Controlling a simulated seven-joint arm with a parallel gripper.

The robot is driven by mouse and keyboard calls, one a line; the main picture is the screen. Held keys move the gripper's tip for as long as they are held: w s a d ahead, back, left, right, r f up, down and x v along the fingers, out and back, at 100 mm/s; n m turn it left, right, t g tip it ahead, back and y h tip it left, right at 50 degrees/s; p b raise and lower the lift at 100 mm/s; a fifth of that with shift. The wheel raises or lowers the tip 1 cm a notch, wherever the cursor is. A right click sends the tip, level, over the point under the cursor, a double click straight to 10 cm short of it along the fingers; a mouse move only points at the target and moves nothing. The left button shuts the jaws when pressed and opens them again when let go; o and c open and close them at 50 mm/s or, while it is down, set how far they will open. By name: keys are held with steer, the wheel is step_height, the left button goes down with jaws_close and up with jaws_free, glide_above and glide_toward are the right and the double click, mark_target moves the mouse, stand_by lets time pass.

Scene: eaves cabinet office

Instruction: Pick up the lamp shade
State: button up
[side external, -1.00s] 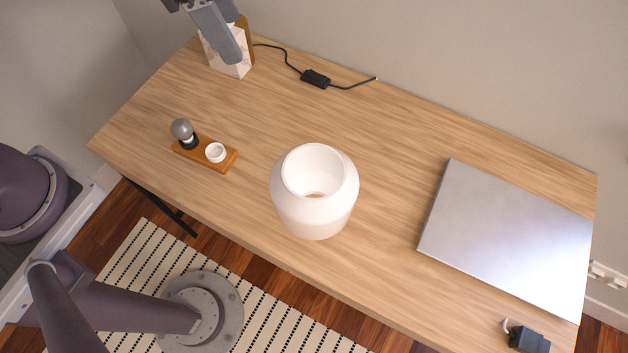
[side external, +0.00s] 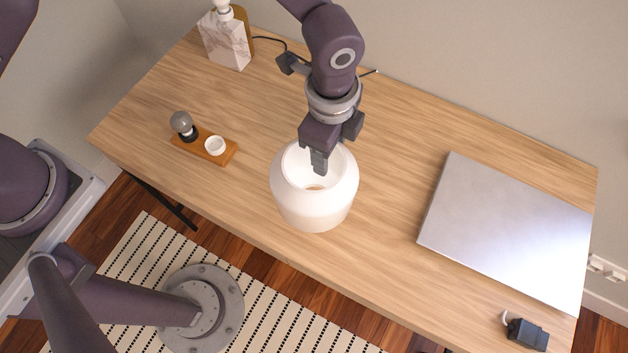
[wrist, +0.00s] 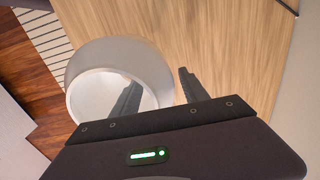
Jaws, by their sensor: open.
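The white, rounded lamp shade (side external: 313,205) stands on the wooden desk near its front edge, its wide opening facing up. It also shows in the wrist view (wrist: 92,64). My gripper (side external: 320,165) is above the far side of the shade's rim, pointing down. In the wrist view my gripper (wrist: 158,88) is open, with one finger over the shade's opening and the other over or beyond its outer wall. I cannot tell whether the fingers touch the shade. Nothing is held.
A small wooden board (side external: 203,146) with a grey bulb and a white cup stands to the left. A marble-look lamp base (side external: 226,42) with a black cord is at the back left. A closed silver laptop (side external: 510,230) and a black adapter (side external: 527,334) lie to the right.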

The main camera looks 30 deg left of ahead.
jaws_close()
steer(key=shift+r, duration=0.1)
